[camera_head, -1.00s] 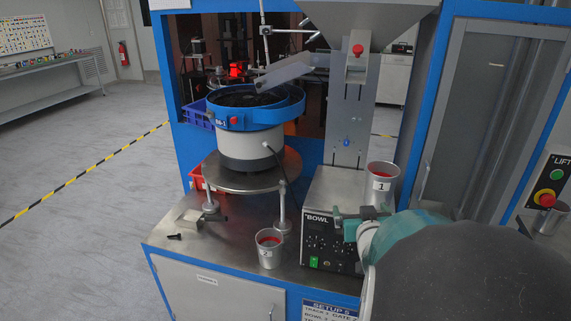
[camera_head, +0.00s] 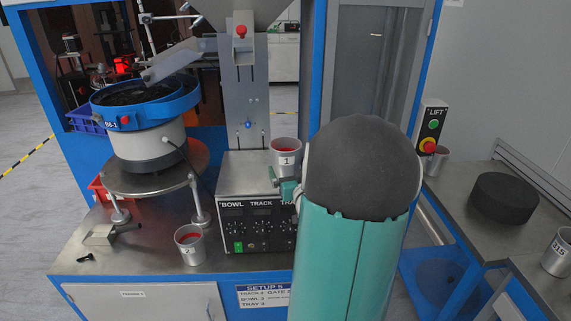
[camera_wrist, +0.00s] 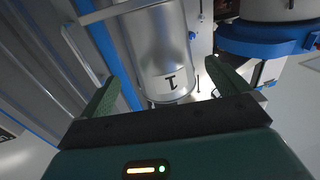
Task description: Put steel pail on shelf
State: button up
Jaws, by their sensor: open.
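A steel pail (camera_head: 285,158) labelled 1, red inside, stands upright on the control box at the centre in the head view. In the wrist view the same pail (camera_wrist: 163,45) appears upside down between and beyond my fingers. My gripper (camera_wrist: 160,80) is open, with a green finger to either side of the pail; I cannot tell whether either touches it. In the head view my gripper (camera_head: 289,186) is beside the pail's lower part, mostly hidden by my arm. A second steel pail (camera_head: 189,246), labelled 2, stands on the bench. No shelf is clearly identifiable now.
The blue-rimmed bowl feeder (camera_head: 148,125) stands left of the control box (camera_head: 245,225). A hopper chute column (camera_head: 245,95) rises behind it. At right, a side table (camera_head: 455,190) holds a black disc (camera_head: 504,197) and another numbered pail (camera_head: 558,252).

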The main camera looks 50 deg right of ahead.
jog(key=x, duration=0.5)
jog(key=shift+w, duration=0.15)
jog(key=shift+r, duration=0.1)
jog(key=c, duration=1.1)
jog(key=shift+c, duration=0.2)
